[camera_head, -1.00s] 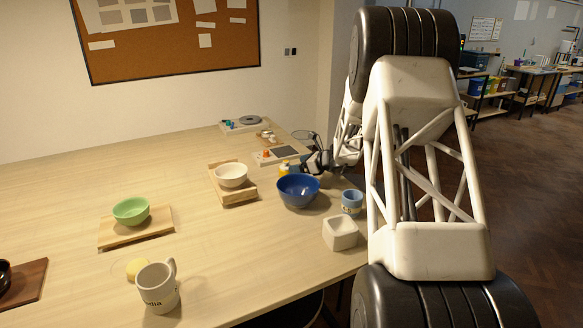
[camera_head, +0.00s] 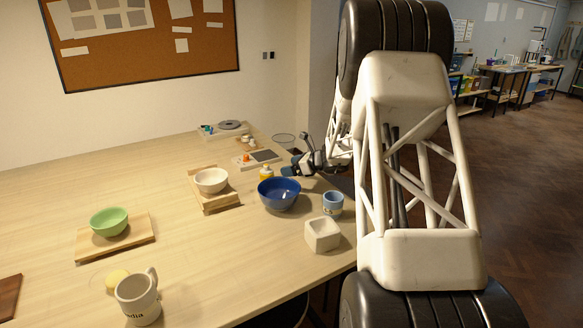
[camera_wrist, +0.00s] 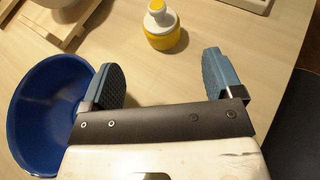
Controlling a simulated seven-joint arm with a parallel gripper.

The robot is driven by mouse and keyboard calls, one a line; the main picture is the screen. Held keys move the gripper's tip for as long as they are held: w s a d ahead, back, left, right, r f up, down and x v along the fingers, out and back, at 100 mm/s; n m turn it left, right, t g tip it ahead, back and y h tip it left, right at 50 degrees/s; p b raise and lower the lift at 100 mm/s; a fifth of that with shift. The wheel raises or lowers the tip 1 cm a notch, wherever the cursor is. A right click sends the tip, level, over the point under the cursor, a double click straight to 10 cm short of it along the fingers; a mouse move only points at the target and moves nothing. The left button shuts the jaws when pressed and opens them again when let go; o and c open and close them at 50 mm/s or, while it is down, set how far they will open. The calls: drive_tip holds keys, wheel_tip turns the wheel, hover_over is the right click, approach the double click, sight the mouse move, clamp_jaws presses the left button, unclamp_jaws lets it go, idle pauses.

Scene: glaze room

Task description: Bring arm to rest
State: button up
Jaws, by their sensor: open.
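My gripper (camera_wrist: 165,85) is open and empty in the wrist view, its two blue-grey fingers wide apart. In the head view my gripper (camera_head: 290,171) hangs at the table's right side, just behind the blue bowl. The blue bowl (camera_head: 279,195) stands close to it; in the wrist view the bowl (camera_wrist: 40,120) lies left of and partly behind the left finger. A yellow and white bottle (camera_wrist: 162,27) stands on the table beyond the fingertips, between them in the picture; it also shows in the head view (camera_head: 266,173). Whether a finger touches the bowl, I cannot tell.
A cream bowl (camera_head: 210,181) stands on a wooden board, and a green bowl (camera_head: 109,221) on another. A blue cup (camera_head: 332,203), a white square pot (camera_head: 322,234) and a mug (camera_head: 138,299) stand nearer the front. The table's middle is mostly clear.

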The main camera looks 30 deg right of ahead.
idle(0.3)
drive_tip(key=shift+w+a+r, duration=0.3)
drive_tip(key=shift+a+r, duration=0.05)
drive_tip(key=s+a+r+n+g, duration=0.3)
drive_tip(key=s+a+r+n, duration=0.35)
drive_tip(key=s+a, duration=0.4)
drive_tip(key=s+a+r+n+g, duration=0.4)
drive_tip(key=s+a+r+n, duration=0.25)
drive_tip(key=a, duration=0.75)
drive_tip(key=s+a+n+h, duration=0.2)
drive_tip(key=s+n, duration=0.3)
drive_tip(key=s, duration=0.6)
drive_tip(key=s+a+n+g+h, duration=0.1)
drive_tip(key=s+a+n+h, duration=0.2)
drive_tip(key=s, duration=0.9)
drive_tip(key=s+a+n+h, duration=0.3)
drive_tip(key=s+n, duration=0.4)
drive_tip(key=s, duration=0.5)
drive_tip(key=shift+a+f+n+g, duration=0.3)
drive_tip(key=shift+a+n, duration=0.1)
drive_tip(key=shift+a, duration=0.2)
